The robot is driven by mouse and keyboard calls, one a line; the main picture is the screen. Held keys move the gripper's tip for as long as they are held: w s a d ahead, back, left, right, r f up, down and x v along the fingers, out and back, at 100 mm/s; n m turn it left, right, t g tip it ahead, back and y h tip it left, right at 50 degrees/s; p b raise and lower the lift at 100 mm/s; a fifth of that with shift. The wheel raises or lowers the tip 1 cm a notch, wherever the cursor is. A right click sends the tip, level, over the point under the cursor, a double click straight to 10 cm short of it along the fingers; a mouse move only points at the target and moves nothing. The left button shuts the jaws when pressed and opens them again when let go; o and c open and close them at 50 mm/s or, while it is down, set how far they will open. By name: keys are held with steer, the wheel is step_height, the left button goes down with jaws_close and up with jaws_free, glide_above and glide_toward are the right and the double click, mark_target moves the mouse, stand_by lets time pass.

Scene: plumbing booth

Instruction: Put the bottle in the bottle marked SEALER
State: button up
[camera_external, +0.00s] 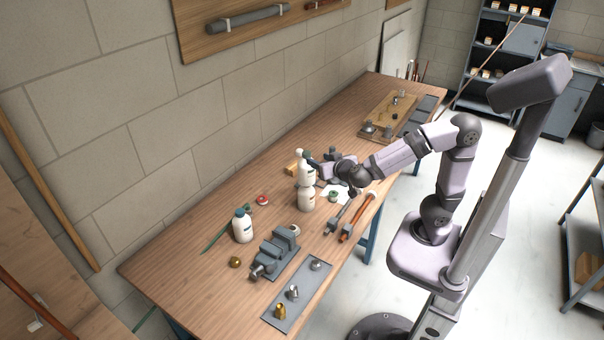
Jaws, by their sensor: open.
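A white bottle with a dark label and a greenish cap (304,174) is at my gripper (313,164), near the middle of the workbench. Another white bottle (305,200) shows directly below it in the picture; I cannot tell whether the upper one rests on it or stands behind it. A third white bottle with a teal cap (242,228) stands upright to the left. The labels are too small to read, so I cannot tell which is marked SEALER. My gripper is open beside the upper bottle, its fingers partly hidden.
On the workbench (190,263), a grey vise (275,255) and a grey mat (273,314) with brass and metal fittings lie toward the front. Orange-handled tools (358,217) lie right of the bottles. A red-topped item (262,199) sits between bottles.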

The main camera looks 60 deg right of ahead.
steer(key=shift+s+a+r, duration=0.15)
steer(key=shift+s+a, duration=0.05)
steer(key=shift+s, duration=0.15)
steer(key=shift+w, duration=0.1)
steer(key=w+a+f+n+t+y, duration=0.1)
steer(key=w+a+f+n+y, duration=0.25)
steer(key=a+y, duration=0.25)
steer(key=s+a+f+n+g+y, duration=0.1)
steer(key=s+f+n+g+y, duration=0.2)
steer(key=f, duration=0.3)
steer(key=s+d+f+g, duration=0.2)
steer(key=s+f, duration=0.1)
steer(key=s, duration=0.1)
steer(key=s+d+f+g, duration=0.2)
steer(key=s+f, duration=0.2)
steer(key=s, duration=0.1)
steer(key=s+d+f+g, duration=0.2)
steer(key=s+f+g, duration=0.1)
steer(key=s, duration=0.2)
steer(key=shift+s+f+h, duration=0.25)
steer(key=shift+h, duration=0.15)
steer(key=s+d+f+g+h, duration=0.1)
steer(key=s+d+g, duration=0.1)
steer(key=s+d, duration=0.2)
steer(key=shift+s+g, duration=0.3)
steer(key=shift+s, duration=0.5)
